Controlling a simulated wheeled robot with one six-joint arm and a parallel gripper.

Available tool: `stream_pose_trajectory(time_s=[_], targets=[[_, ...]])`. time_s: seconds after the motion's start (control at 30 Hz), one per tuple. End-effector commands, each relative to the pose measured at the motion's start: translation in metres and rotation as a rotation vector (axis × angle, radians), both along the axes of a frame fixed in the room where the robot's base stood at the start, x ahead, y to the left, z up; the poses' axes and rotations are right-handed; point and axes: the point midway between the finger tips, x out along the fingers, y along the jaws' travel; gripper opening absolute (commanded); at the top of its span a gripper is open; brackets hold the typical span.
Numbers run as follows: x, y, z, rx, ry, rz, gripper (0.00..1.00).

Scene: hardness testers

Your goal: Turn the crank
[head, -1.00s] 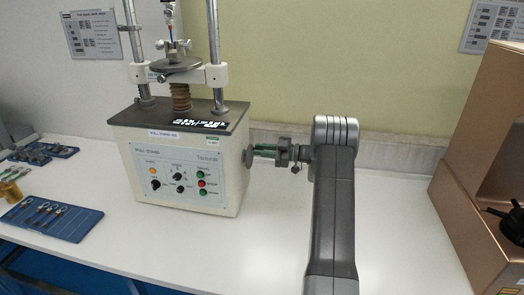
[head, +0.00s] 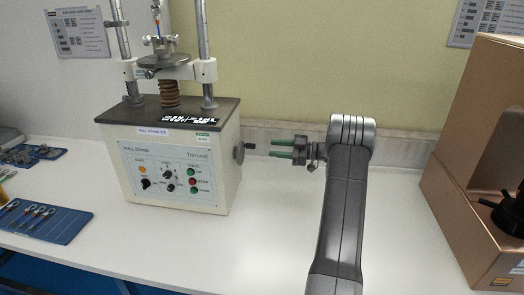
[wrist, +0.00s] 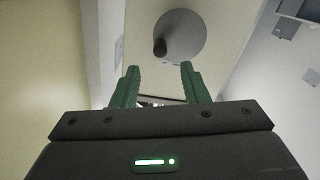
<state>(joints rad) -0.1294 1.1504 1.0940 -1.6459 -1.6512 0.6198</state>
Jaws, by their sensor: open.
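The crank (head: 241,151) is a dark wheel with a small knob on the right side of the pull stand (head: 178,150), a cream box with a control panel. In the wrist view the crank (wrist: 180,38) is a grey disc with a black knob (wrist: 160,47) left of its centre. My gripper (head: 272,148) is open and empty, with green fingers pointing left toward the crank. A gap shows between the fingertips and the crank. In the wrist view my gripper (wrist: 158,68) has the knob beyond and between its fingertips.
A brown box-like machine (head: 485,170) stands at the right. Blue trays with small tools (head: 40,220) lie at the left. The white table (head: 260,235) is clear in front of the pull stand. The wall is close behind.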

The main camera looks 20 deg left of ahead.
Motion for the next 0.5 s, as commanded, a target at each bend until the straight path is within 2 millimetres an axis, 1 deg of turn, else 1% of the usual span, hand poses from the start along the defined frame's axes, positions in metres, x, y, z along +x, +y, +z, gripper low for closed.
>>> stream_pose_trajectory(time_s=[0.03,0.1,0.2,0.33,0.5], targets=[[0.004,-0.012,-0.002,0.000,-0.001,-0.004,0.41],[0.006,-0.024,-0.001,0.000,0.000,-0.002,0.41],[0.009,-0.036,-0.001,0.001,-0.001,-0.001,0.41],[0.011,-0.045,0.000,0.000,0.000,-0.001,0.41],[0.012,-0.047,0.000,0.000,0.000,0.001,0.41]])
